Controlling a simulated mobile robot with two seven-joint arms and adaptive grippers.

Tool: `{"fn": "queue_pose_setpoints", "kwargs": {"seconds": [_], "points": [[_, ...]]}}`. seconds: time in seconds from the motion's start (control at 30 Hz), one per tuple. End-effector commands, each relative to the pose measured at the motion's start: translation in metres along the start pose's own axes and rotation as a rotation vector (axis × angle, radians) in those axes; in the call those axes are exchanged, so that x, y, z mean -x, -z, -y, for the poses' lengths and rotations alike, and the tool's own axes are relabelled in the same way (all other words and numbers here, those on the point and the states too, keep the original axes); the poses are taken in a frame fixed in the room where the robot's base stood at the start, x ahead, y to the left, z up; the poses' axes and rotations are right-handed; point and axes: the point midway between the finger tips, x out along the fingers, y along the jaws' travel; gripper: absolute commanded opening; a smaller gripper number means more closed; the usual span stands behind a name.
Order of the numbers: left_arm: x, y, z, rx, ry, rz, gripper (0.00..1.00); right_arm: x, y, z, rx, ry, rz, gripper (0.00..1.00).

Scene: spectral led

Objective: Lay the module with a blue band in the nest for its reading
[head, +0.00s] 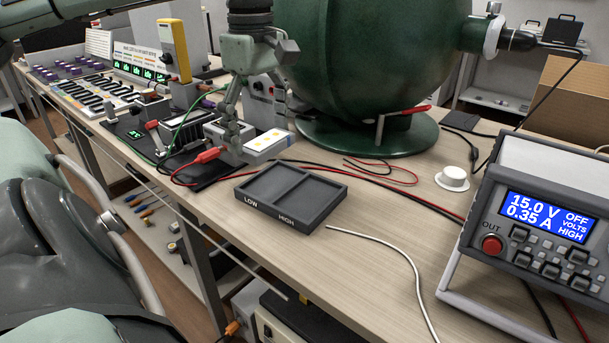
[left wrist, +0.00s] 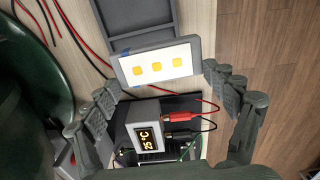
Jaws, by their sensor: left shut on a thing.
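My left gripper (head: 236,134) is shut on a flat module (head: 268,140) with a white face and yellow squares. In the left wrist view the module (left wrist: 157,63) spans between the two fingers, face toward the camera, with a little blue at its left end. It is held above the bench, close to a small grey box (left wrist: 143,128) reading 25 °C, which stands on a black plate with red and black clips. Just in front is a dark two-compartment tray (head: 291,207) marked LOW and HIGH, apparently empty. I cannot tell which place is the nest. My right gripper is not in view.
A large green sphere (head: 370,60) stands on the bench behind. A power supply (head: 540,220) showing 15.0 V and OFF is at right. Red and black leads (head: 400,193) cross the bench, and a white cable (head: 400,245) lies at the front. Instruments crowd the left.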

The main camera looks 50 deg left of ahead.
Motion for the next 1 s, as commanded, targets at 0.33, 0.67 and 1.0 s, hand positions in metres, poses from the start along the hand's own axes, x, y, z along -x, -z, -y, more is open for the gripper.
{"fn": "queue_pose_setpoints", "kwargs": {"seconds": [0.33,0.67,1.0], "points": [[-0.031,-0.046,-0.016,-0.003,0.006,-0.005,0.51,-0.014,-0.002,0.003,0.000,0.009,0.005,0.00],[-0.046,-0.067,-0.025,0.000,0.002,0.000,0.51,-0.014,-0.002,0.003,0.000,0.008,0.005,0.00],[-0.083,-0.067,-0.025,0.000,-0.001,0.001,0.51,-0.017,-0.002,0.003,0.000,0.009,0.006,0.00]]}}
